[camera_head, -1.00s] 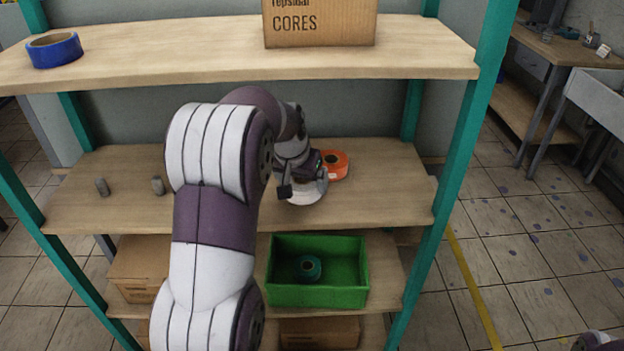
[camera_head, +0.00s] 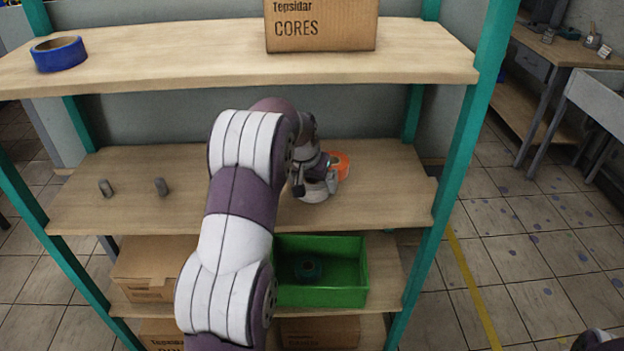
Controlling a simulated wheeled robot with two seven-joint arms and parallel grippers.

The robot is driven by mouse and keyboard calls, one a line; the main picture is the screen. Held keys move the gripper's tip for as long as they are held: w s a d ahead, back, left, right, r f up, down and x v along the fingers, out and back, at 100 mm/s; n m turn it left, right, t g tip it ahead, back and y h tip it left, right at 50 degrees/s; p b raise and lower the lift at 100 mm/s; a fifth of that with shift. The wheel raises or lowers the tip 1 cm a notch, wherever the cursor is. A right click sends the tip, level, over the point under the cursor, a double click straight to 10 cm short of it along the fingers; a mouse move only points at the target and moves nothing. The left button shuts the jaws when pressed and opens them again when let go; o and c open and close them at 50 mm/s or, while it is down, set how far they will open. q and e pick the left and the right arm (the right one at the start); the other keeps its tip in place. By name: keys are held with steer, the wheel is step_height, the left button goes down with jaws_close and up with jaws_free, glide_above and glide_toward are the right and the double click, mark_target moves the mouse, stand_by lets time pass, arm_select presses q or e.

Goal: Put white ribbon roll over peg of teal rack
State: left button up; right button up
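The white ribbon roll (camera_head: 326,188) lies on the right part of the middle shelf (camera_head: 385,190) of the teal rack (camera_head: 468,140). My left gripper (camera_head: 312,188) is low over the roll and covers much of it. Its fingers are too small and hidden to tell if they are open or shut on the roll. Two short grey pegs, a left one (camera_head: 106,188) and a right one (camera_head: 161,187), stand bare on the left of the same shelf.
An orange roll (camera_head: 341,163) sits just behind the white one. The top shelf holds a blue roll (camera_head: 59,53) and a carton (camera_head: 321,25). Below is a green bin (camera_head: 345,270) with a dark teal roll (camera_head: 309,270). The shelf around the pegs is clear.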

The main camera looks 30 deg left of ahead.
mark_target(308, 186)
arm_select(q)
steer(key=shift+r, duration=0.15)
steer(key=shift+s+r, duration=0.1)
steer(key=shift+r, duration=0.15)
steer(key=v, duration=0.2)
steer(key=b+v, duration=0.1)
steer(key=v, duration=0.1)
steer(key=shift+s+r, duration=0.2)
steer(key=shift+s, duration=0.2)
steer(key=s+d+b, duration=0.2)
steer(key=s+b, duration=0.1)
steer(key=s, duration=0.7)
steer(key=s+d+f+m+g+p, duration=0.1)
steer(key=s+d+f, duration=0.3)
steer(key=s+d, duration=0.3)
steer(key=s+d+f+m+g+p, duration=0.1)
steer(key=s+d+f+g+p, duration=0.1)
steer(key=s+d+f, duration=0.2)
steer(key=s+d, duration=0.3)
steer(key=s, duration=0.1)
steer(key=shift+s+d+h, duration=0.15)
steer(key=shift+d+h, duration=0.15)
steer(key=shift+h, duration=0.1)
